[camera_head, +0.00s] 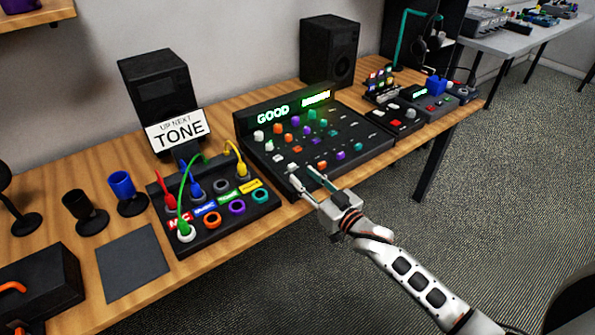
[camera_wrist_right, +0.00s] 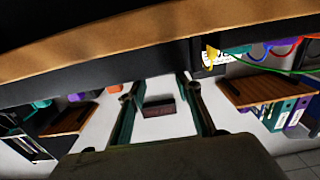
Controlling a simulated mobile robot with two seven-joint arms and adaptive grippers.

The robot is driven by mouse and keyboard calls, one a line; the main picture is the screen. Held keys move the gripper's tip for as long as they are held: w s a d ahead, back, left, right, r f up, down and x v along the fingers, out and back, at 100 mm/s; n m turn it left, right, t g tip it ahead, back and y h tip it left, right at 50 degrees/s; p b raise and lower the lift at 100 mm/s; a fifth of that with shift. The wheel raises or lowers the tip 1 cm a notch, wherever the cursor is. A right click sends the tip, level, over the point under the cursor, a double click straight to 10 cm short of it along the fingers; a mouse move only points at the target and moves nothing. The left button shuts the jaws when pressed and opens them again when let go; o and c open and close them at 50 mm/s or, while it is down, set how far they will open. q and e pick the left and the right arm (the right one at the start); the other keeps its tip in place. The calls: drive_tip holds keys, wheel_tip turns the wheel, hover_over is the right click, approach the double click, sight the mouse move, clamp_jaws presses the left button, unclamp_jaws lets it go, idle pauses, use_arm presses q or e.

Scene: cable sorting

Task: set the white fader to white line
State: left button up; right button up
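The black mixer console (camera_head: 358,123) lies on the wooden desk with coloured caps in rows. A small white cap (camera_head: 291,167) near its front edge looks like the white fader. My right gripper (camera_head: 302,174) is at the console's front edge, its fingertips close beside this cap; I cannot tell whether they touch it. Its two fingers are apart, and the right wrist view shows an empty gap between them (camera_wrist_right: 160,92). The white line cannot be made out. My left gripper is not in view.
A patch box (camera_head: 262,209) with coloured cables stands left of the console, below a TONE sign (camera_head: 180,130). The console display (camera_head: 273,113) reads GOOD. Speakers (camera_head: 330,50) stand behind. A button box (camera_head: 397,121) is to the right.

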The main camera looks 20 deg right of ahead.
drive_tip(key=v, duration=0.7)
idle(0.3)
use_arm(q)
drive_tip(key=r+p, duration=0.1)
drive_tip(key=p, duration=0.2)
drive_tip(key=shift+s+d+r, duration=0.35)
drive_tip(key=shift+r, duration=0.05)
use_arm(e)
drive_tip(key=s+a+f+g+h, duration=0.1)
drive_tip(key=s+f+g, duration=0.2)
drive_tip(key=s+f, duration=0.5)
drive_tip(key=s+a+f+g+h, duration=0.1)
drive_tip(key=s+f+g+h, duration=0.1)
drive_tip(key=s+f, duration=0.7)
drive_tip(key=s+g, duration=0.1)
drive_tip(key=s, duration=0.7)
drive_tip(key=shift+s+a+h, duration=0.2)
drive_tip(key=shift+h, duration=0.1)
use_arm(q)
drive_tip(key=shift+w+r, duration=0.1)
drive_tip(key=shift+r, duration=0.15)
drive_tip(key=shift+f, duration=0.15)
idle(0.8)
